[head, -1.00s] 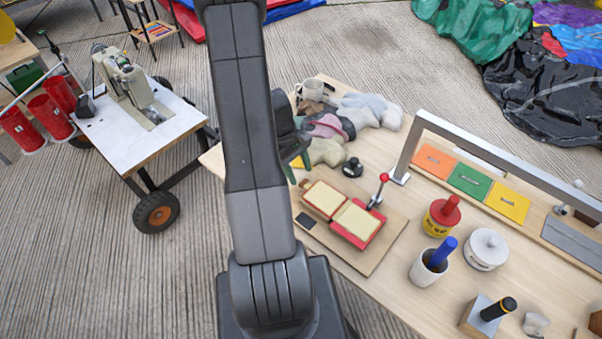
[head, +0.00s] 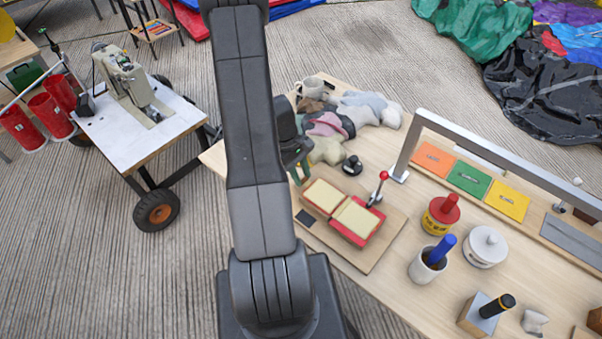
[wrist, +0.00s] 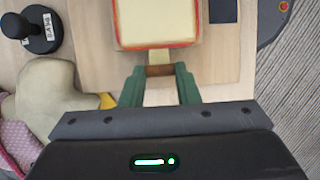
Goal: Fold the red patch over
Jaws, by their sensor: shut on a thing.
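The red patch (head: 362,242) lies as two cream-faced, red-edged panels side by side on a wooden board (head: 383,252). The left panel (head: 325,196) is nearer my gripper (head: 299,172). In the wrist view, a cream face with a red edge (wrist: 157,43) is straight ahead of my gripper (wrist: 160,90). A brown tab (wrist: 159,70) on that edge sits between the green fingertips, which are shut on it. The patch lies open, cream faces up. The arm hides part of the gripper in the head view.
A red-knobbed lever (head: 379,187) stands beside the right panel. A black knobbed weight (head: 352,166) and piled fabric (head: 365,108) lie behind. A red-lidded pot (head: 441,215), a cup with a blue handle (head: 428,265) and a metal rail (head: 505,160) stand to the right.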

